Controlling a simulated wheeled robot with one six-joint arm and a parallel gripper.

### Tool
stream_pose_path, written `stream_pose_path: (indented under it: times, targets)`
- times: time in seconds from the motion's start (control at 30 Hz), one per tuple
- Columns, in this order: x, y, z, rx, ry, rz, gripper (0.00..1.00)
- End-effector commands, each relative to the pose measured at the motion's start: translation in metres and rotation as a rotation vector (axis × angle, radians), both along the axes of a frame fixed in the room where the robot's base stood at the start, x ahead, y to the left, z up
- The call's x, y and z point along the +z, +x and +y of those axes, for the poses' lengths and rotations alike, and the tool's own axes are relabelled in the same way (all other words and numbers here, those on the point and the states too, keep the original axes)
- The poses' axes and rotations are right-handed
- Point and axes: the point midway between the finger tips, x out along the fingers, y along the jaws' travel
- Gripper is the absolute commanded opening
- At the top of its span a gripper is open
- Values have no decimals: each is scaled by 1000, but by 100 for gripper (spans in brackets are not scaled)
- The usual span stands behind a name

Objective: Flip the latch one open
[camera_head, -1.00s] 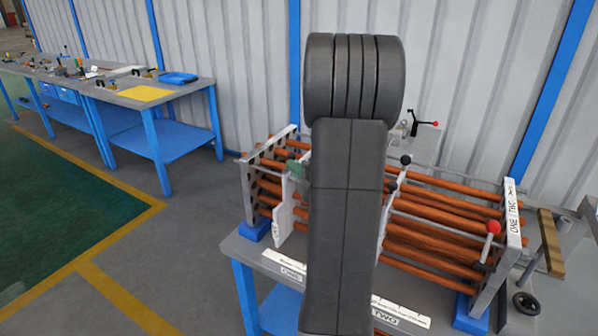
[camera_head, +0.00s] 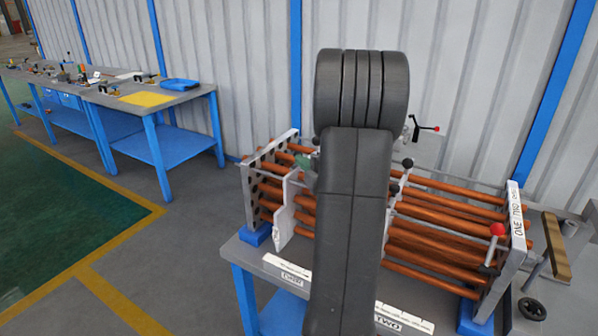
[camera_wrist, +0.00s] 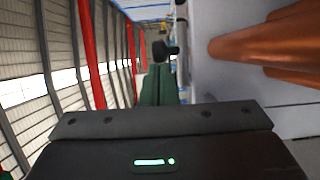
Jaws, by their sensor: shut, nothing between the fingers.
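The flanged shell, a bundle of copper tubes (camera_head: 440,217) between metal end plates, lies on a grey bench behind my arm. A lever with a red ball (camera_head: 497,230) stands near the right end plate (camera_head: 516,225). A black ball knob (camera_head: 407,163) shows just right of my arm. I cannot tell which lever is latch one. My gripper's green fingers (camera_wrist: 158,85) are shut and empty in the wrist view. A black knob (camera_wrist: 165,48) appears close to their tips; contact is unclear. The green tips (camera_head: 303,162) also show beside the white plate (camera_head: 286,210) in the head view. My arm hides the middle.
A black handle with a red tip (camera_head: 425,127) is behind the tubes. White label strips marked ONE (camera_head: 292,278) and TWO (camera_head: 388,322) lie along the bench's front edge. A wooden bar (camera_head: 556,246) and a black wheel (camera_head: 532,309) are at the right. Floor at the left is clear.

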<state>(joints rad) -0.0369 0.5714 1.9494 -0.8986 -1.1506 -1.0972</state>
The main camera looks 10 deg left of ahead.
Motion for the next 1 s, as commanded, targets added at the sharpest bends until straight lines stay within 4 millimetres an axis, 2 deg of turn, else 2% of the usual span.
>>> stream_pose_path:
  times: [0.43,0.8,1.0]
  targets:
    - [2,1,-6,-7,1,-5,0]
    - [0,-38,-44,-6,-1,-1,0]
    - [0,-50,-55,-3,-1,0,0]
